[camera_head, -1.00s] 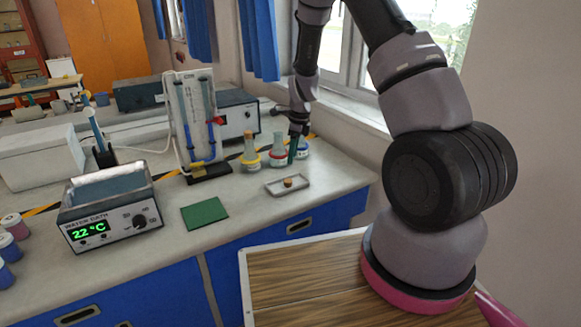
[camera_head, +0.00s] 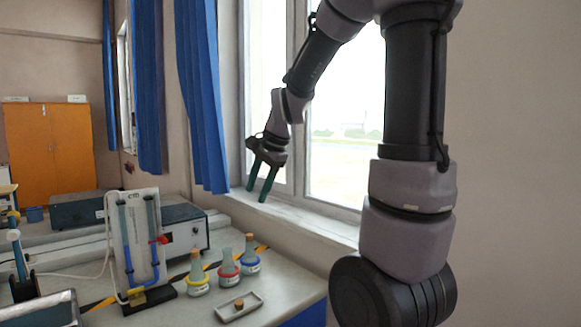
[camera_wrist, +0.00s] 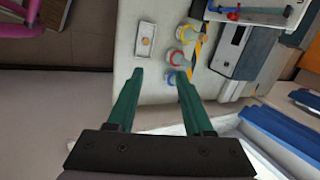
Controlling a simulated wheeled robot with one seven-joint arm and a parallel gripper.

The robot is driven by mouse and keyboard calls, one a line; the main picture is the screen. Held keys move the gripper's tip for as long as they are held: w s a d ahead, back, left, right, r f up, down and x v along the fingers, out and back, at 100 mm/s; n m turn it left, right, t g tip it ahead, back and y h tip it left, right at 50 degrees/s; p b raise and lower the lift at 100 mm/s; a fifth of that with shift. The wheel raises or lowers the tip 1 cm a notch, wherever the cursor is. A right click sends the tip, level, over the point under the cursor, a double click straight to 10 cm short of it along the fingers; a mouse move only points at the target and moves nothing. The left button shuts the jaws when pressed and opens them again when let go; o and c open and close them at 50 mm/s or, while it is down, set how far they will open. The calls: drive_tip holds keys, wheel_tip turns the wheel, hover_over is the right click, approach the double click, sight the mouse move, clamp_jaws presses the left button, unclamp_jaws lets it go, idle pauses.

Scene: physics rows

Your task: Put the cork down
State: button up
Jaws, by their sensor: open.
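The cork (camera_head: 239,303) rests in a small pale tray (camera_head: 226,313) on the bench. In the wrist view the cork (camera_wrist: 147,41) also shows in the tray (camera_wrist: 139,49). My gripper (camera_head: 262,194) is open and empty, raised high above the bench in front of the window. In the wrist view its two green fingers (camera_wrist: 161,74) are spread apart, with nothing between them, and the tray lies well beyond their tips.
Behind the tray stand flasks with yellow (camera_head: 199,279), red (camera_head: 229,271) and blue (camera_head: 250,257) collars. The yellow one appears to have a stopper. A panel with tubes (camera_head: 138,240) and a grey instrument box (camera_head: 186,226) stand to the left. The window sill (camera_head: 290,216) runs along the right.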

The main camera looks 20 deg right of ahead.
drive_tip(key=s+d+r+n+t, duration=0.1)
drive_tip(key=s+r+n, duration=0.3)
drive_tip(key=s, duration=0.4)
drive_tip(key=s+d+r+n+t, duration=0.1)
drive_tip(key=s+r+n, duration=0.3)
drive_tip(key=s, duration=0.4)
drive_tip(key=shift+s+n+t+h, duration=0.4)
drive_tip(key=shift+t, duration=0.1)
